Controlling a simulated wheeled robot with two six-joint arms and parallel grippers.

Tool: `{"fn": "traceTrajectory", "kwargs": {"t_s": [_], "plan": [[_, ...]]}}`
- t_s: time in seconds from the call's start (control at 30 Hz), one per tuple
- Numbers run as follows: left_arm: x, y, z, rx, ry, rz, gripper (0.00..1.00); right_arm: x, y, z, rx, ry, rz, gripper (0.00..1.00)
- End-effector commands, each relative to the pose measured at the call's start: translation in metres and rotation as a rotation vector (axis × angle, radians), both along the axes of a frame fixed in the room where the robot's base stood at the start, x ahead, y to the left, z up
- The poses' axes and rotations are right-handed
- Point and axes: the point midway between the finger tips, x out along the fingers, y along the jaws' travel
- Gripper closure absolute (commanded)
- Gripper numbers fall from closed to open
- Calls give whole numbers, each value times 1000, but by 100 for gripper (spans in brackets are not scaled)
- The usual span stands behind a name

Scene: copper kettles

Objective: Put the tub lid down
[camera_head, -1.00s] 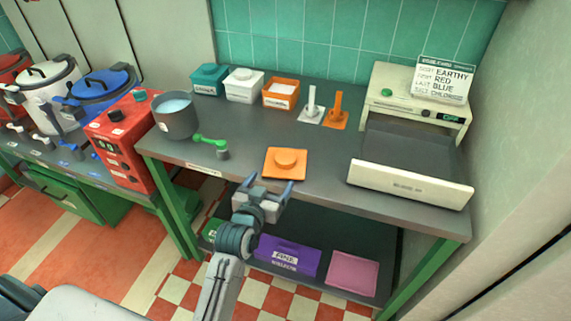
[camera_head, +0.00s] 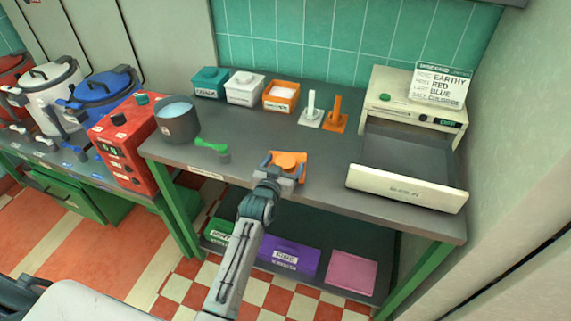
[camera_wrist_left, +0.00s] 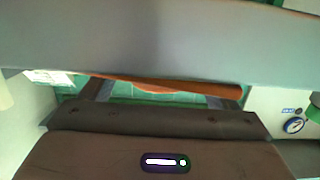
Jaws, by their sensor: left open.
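The orange tub lid (camera_head: 290,158), square with a raised round knob, lies flat on the grey bench top near its front edge. My left gripper (camera_head: 284,167) is open at the lid, its fingers at either side of the knob and hiding part of the lid's front. In the left wrist view the lid is a thin orange strip (camera_wrist_left: 165,86) across the open fingers (camera_wrist_left: 160,97); whether they touch it I cannot tell. The orange tub (camera_head: 281,96) stands lidless at the back, with white contents. My right gripper is not in view.
A grey pot (camera_head: 177,124) and green scoop (camera_head: 211,145) are left of the lid. A machine's open drawer (camera_head: 405,188) is at right. Bench between lid and tubs is clear.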

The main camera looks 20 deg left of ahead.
Motion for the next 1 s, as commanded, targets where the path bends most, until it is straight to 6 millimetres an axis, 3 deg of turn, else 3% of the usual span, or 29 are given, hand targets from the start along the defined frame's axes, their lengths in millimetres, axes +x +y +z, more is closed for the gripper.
{"fn": "traceTrajectory", "kwargs": {"t_s": [0.17,0.43,0.5,1.0], "plan": [[0,0,0,0,0,0,18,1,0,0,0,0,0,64],[0,0,0,-1,0,0,67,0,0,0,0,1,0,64],[0,0,0,-1,0,0,71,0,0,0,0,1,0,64],[5,2,14,-1,-1,0,71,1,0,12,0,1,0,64]]}}
